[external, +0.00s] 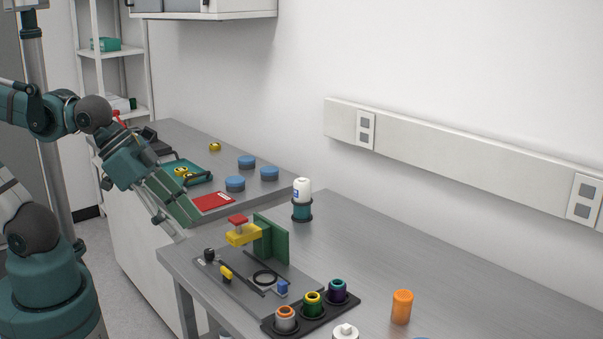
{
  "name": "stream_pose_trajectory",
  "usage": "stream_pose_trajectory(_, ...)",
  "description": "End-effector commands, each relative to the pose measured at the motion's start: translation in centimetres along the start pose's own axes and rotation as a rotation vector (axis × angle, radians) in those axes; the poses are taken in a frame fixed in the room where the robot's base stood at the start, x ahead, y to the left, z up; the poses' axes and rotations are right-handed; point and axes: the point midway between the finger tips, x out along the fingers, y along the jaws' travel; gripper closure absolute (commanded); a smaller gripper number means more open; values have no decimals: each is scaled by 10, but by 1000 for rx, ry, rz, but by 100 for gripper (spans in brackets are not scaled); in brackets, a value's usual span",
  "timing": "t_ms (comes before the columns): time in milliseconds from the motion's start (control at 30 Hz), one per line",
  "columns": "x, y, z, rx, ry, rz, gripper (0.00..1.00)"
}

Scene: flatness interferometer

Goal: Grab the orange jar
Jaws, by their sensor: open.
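The orange jar (402,307), a plain upright cylinder with a slightly narrower top, stands on the grey metal bench (450,262) at the lower right of the external view. My gripper (186,230) is far to its left, near the gap between the two benches, pointing down and to the right. Its fingers are open, and I see nothing between them. A wide stretch of bench and other items lie between my gripper and the jar. The jar is fully visible.
A fixture with a green upright plate (271,239) stands nearer my gripper. A white-topped bottle (302,199) stands behind. Bench right of the jar looks clear.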

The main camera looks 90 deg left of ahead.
Motion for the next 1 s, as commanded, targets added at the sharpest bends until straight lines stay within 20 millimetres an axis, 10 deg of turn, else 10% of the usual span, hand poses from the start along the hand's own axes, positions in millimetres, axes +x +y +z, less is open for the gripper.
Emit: stream_pose_trajectory(1000,47,1,-128,0,-14,0,55)
